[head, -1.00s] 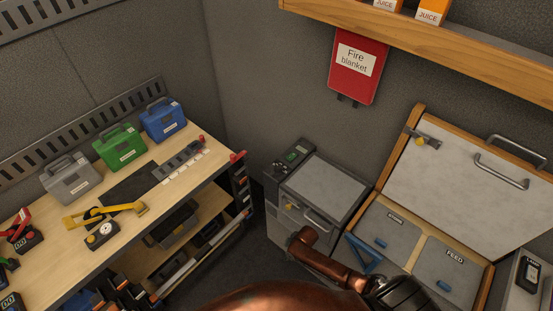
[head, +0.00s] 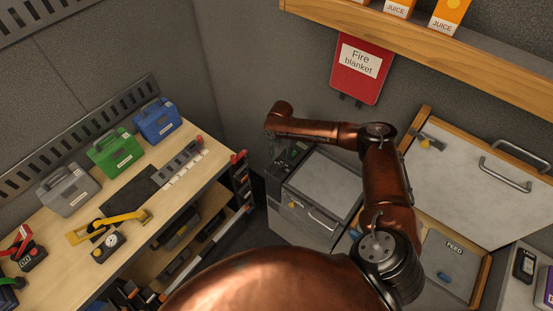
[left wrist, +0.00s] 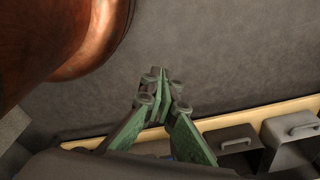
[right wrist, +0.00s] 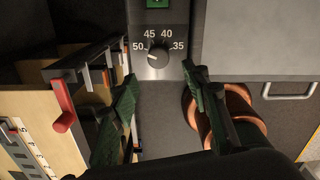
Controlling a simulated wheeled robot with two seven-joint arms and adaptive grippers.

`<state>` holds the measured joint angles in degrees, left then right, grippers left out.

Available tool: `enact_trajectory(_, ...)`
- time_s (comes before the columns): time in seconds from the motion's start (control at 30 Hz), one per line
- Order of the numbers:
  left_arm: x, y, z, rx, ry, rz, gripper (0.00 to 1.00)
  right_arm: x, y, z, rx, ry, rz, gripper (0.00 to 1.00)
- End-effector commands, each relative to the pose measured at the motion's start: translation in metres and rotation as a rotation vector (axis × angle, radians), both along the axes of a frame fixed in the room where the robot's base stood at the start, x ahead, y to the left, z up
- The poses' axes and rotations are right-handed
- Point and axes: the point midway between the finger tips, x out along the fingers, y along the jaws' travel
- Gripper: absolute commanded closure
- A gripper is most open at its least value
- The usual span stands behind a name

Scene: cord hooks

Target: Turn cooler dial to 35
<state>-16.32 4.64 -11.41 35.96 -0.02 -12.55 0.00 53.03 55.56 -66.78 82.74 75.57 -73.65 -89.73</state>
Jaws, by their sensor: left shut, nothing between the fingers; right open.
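The cooler dial (right wrist: 158,56) is a dark round knob on a grey panel, in the right wrist view, with 50, 45, 40 and 35 printed around it. Its pale mark is on the left, toward 50. My right gripper (right wrist: 160,76) is open, its green fingers either side of and short of the dial, not touching it. In the head view my right arm reaches over the cooler (head: 322,185), and the gripper largely hides the dial panel. My left gripper (left wrist: 164,84) is shut and empty, away from the cooler, in the left wrist view.
A workbench (head: 75,238) with cases and small tools stands left of the cooler. A red-ended rack (right wrist: 62,105) is close left of my right gripper. A chest with a raised lid (head: 470,185) stands to the right. A shelf (head: 430,45) with juice cartons is above.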

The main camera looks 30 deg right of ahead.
Motion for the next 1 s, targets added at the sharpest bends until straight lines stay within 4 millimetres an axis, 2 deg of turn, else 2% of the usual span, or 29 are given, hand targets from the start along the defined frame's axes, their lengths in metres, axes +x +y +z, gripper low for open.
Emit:
enact_trajectory(0.13, -0.008, 0.000, 0.000, 0.000, 0.009, 0.002, 1.00, 0.002, -0.003, -0.006, -0.002, 0.005, 0.011, 0.57)
enact_trajectory(0.3, -0.028, 0.001, -0.001, 0.001, 0.034, 0.007, 1.00, 0.002, -0.001, -0.032, -0.003, 0.004, 0.013, 0.57)
enact_trajectory(0.4, -0.033, 0.001, -0.001, 0.002, 0.041, 0.008, 1.00, 0.002, -0.002, -0.048, -0.003, 0.003, 0.012, 0.57)
enact_trajectory(0.63, -0.026, 0.000, 0.000, 0.001, 0.032, 0.006, 1.00, 0.002, -0.003, -0.070, -0.001, 0.000, 0.009, 0.57)
enact_trajectory(0.83, -0.012, -0.001, 0.001, -0.001, 0.013, 0.002, 1.00, 0.002, -0.004, -0.074, -0.003, 0.000, 0.008, 0.57)
enact_trajectory(0.93, -0.010, -0.002, 0.001, -0.002, 0.011, 0.002, 1.00, 0.002, -0.004, -0.073, -0.003, 0.000, 0.008, 0.57)
enact_trajectory(1.0, -0.011, -0.002, 0.001, -0.002, 0.012, 0.002, 1.00, 0.002, -0.004, -0.073, -0.002, 0.000, 0.008, 0.61)
